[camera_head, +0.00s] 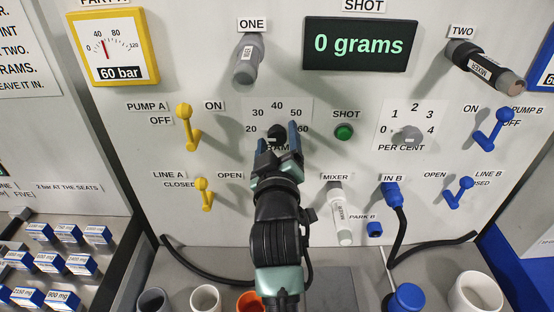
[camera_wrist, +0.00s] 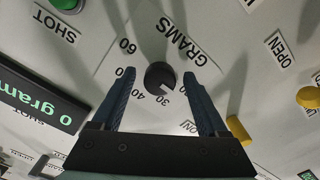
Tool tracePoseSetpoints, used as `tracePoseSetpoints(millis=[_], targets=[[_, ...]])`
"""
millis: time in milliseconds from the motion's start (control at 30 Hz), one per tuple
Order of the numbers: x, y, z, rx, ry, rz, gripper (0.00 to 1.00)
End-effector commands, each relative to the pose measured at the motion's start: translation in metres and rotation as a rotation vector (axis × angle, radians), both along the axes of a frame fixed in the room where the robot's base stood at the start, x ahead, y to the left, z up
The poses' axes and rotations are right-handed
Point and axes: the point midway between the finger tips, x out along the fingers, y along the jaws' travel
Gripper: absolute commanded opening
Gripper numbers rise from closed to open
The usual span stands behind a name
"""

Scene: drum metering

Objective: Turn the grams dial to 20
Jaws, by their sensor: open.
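The grams dial is a small round black knob (camera_wrist: 160,77) on the white panel, with a pale pointer mark toward the 30 side of its scale. In the head view the dial (camera_head: 277,131) is partly hidden by my gripper. Its scale plate (camera_head: 290,105) shows 20, 30, 40, 50 and 60; the 20 is not readable in the wrist view. My gripper (camera_head: 279,142) is open, also in the wrist view (camera_wrist: 159,75), with one finger on each side of the knob and gaps visible. The display (camera_head: 358,45) reads 0 grams.
A green SHOT button (camera_head: 344,132) and the per cent dial (camera_head: 407,135) are to the right. The yellow pump A lever (camera_head: 187,125) and line A lever (camera_head: 204,193) are to the left.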

Motion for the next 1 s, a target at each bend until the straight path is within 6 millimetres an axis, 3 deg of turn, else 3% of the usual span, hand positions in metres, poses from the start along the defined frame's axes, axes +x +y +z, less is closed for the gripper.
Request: tracePoseSetpoints(millis=[600,800,1000], targets=[[-0.103,0.0,-0.002,0.001,0.0,0.0,0.77],[-0.12,0.0,-0.001,-0.001,0.0,0.0,0.77],[-0.123,0.0,0.0,-0.001,0.0,0.0,0.77]])
